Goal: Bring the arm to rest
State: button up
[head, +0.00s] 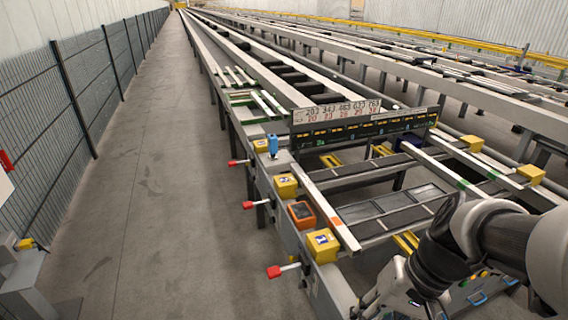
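My arm reaches in from the right edge of the head view, over the near right part of the runout table (335,286). Its white and black links bend down toward the bottom of the picture. My gripper is at or below the bottom edge; its fingers are not visible, so what it may hold is hidden.
The table's near side carries yellow boxes (322,244), an orange-framed box (301,213), a blue device (273,145) and red-knobbed levers (275,271). A number display (340,118) spans the table. A mesh fence (80,95) stands left; the grey floor (150,220) between is clear.

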jog(key=s+r+n+t+h, duration=0.2)
jog(key=s+r+t+h, duration=0.2)
jog(key=s+r+t, duration=0.1)
jog(key=shift+a+r+n, duration=0.25)
jog(key=shift+r+n, duration=0.15)
jog(key=shift+r, duration=0.4)
